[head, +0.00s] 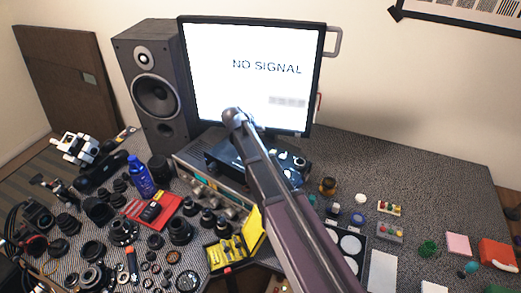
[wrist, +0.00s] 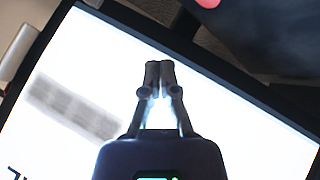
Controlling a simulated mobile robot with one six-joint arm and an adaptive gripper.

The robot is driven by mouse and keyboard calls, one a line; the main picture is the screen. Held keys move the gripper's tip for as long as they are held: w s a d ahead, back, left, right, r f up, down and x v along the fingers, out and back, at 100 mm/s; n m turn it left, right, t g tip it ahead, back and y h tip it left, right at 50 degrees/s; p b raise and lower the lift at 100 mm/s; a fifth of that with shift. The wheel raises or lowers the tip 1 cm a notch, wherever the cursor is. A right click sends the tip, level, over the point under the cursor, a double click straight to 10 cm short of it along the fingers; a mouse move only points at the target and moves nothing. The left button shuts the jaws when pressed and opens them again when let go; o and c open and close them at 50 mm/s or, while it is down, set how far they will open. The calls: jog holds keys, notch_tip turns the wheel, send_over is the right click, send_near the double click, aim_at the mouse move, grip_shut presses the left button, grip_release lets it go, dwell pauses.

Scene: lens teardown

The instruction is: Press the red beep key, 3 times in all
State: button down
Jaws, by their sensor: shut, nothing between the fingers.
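My gripper (wrist: 159,68) is shut and empty in the wrist view, its two fingertips together in front of a bright white screen. A small rounded red-pink thing (wrist: 208,3) is cut off by the top edge of that view, beyond and right of the fingertips; I cannot tell if it is the beep key. My gripper cannot be clearly made out in the head view.
The monitor (head: 250,45) showing "NO SIGNAL" stands behind my arm, with a speaker (head: 155,90) at its left. Lens parts crowd the left table. A yellow tool case (head: 222,254), a red tray (head: 170,205) and a blue bottle (head: 139,175) stand nearby. The back right tabletop is clear.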

jog(key=shift+f+b, duration=2.65)
jog(key=shift+f, duration=0.35)
jog(key=shift+f, duration=0.15)
jog(key=shift+f+b, duration=0.3)
jog(key=shift+b, duration=0.15)
jog(key=shift+f+b, duration=0.4)
jog(key=shift+r, duration=0.1)
dwell(0.4)
jog(key=shift+r+p, duration=0.8)
jog(key=shift+p, duration=0.1)
notch_tip(320, 180, up, 5)
jog(key=p, duration=0.5)
